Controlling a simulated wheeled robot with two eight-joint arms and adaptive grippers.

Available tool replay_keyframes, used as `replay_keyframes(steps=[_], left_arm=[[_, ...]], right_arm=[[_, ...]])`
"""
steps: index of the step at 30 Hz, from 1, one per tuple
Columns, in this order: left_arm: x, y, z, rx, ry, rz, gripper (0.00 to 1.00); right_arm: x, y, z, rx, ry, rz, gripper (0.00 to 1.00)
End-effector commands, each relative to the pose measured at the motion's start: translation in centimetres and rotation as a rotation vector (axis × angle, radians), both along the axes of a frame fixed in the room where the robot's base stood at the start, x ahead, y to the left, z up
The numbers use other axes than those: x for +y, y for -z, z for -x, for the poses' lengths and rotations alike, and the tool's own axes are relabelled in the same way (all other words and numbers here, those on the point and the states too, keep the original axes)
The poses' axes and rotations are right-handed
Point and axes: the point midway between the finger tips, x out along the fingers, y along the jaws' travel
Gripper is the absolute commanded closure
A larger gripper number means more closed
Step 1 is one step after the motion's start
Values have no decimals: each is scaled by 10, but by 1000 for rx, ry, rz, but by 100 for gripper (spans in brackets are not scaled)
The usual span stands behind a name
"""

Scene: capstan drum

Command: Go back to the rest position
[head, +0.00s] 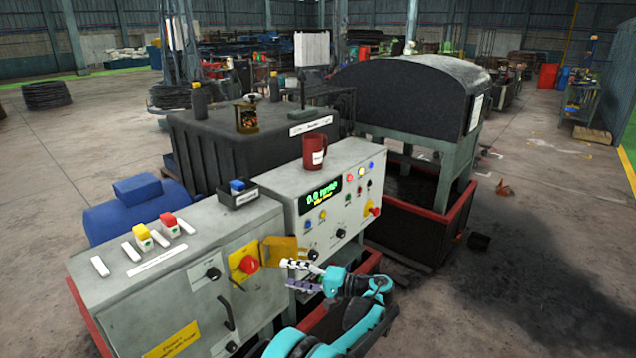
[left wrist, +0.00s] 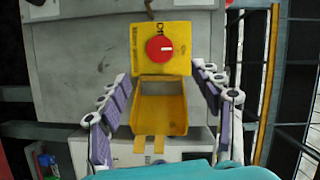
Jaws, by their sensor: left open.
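My left gripper (head: 290,276) is open and empty, in front of the grey control cabinet in the head view. A yellow hinged cover (head: 281,249) stands out from the plate, beside my fingers. In the left wrist view, the two spread fingers (left wrist: 162,88) frame the yellow cover (left wrist: 160,108), and the red knob (left wrist: 160,48) lies beyond it. I cannot tell whether a finger touches the cover. My right gripper is not in view.
The control console (head: 340,170) with a green display and a red mug (head: 314,152) stands right of the switch. Red and yellow blocks (head: 169,223) sit on the left cabinet top. A black-hooded machine (head: 410,100) stands behind. Bare floor (head: 540,270) lies at right.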

Motion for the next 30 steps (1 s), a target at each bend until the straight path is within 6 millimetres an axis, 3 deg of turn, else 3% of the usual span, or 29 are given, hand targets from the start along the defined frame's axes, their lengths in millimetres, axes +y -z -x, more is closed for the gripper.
replay_keyframes(steps=[4, 8, 15, 23, 30], left_arm=[[38, -26, 9, 70, 27, 125, 35], [72, -43, 31, 134, 67, 281, 35], [114, -55, 102, 185, 147, 582, 35], [125, -46, 201, 143, 233, 912, 35], [107, -21, 287, 16, 306, 1199, 35]], right_arm=[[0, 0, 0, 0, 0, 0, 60], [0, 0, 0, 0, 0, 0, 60], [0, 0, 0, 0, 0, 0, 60], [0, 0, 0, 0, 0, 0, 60], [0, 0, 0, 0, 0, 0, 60]])
